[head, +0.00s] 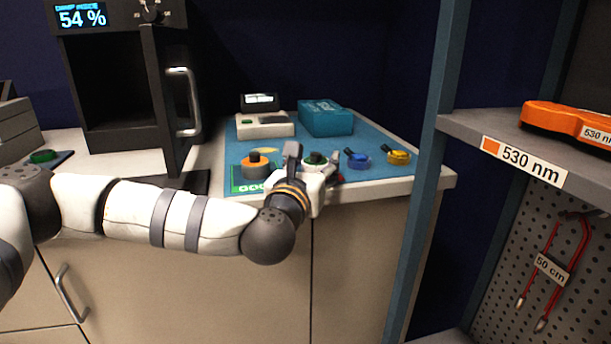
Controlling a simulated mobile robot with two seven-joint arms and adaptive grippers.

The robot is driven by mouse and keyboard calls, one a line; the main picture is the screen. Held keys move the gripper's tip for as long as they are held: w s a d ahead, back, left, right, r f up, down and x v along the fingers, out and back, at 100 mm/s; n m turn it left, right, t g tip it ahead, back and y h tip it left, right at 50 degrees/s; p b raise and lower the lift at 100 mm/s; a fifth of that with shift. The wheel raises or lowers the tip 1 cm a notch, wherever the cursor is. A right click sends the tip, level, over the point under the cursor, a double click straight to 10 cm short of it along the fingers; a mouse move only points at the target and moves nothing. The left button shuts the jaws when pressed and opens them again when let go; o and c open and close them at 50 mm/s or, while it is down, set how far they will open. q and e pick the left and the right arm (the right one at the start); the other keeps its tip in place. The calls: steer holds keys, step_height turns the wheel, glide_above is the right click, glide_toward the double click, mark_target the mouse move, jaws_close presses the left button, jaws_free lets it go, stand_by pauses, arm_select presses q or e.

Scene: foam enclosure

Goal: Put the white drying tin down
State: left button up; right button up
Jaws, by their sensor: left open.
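My right gripper is not in view.
An orange-and-dark round item (256,166) stands left of the gripper. A scale (264,125) and teal box (326,118) are behind. A dark open chamber (120,90) stands left; a shelf post (428,160) rises right.

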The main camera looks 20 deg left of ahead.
arm_select(q)
steer(key=s, duration=0.7)
steer(key=s+d+f+m+g+h, duration=0.25)
steer(key=d+f+m, duration=0.25)
steer(key=f, duration=0.3)
steer(key=s+d+f+m+g+h, duration=0.2)
steer(key=s+d+f+m, duration=0.25)
steer(key=f, duration=0.25)
steer(key=s+d+f+m+g+h, duration=0.1)
steer(key=s+d+f+m+g, duration=0.15)
steer(key=s+f+m, duration=0.4)
steer(key=s+d+f+m+g+h, duration=0.1)
steer(key=s+d+f+m+g, duration=0.2)
steer(key=s+f, duration=0.55)
steer(key=s+a+f+m+g, duration=0.3)
steer(key=s+f+m+g, duration=0.25)
steer(key=s, duration=0.45)
steer(key=s+a+f+m+g+y, duration=0.1)
steer(key=s+a+m+g+y, duration=0.1)
steer(key=s+a+m, duration=0.4)
steer(key=s+a+f+m+g+y, duration=0.2)
steer(key=s+a+m+g, duration=0.3)
steer(key=s+a, duration=0.4)
steer(key=s+m+y, duration=0.1)
steer(key=s, duration=0.6)
steer(key=shift+s+a, duration=0.25)
steer(key=shift+s, duration=0.1)
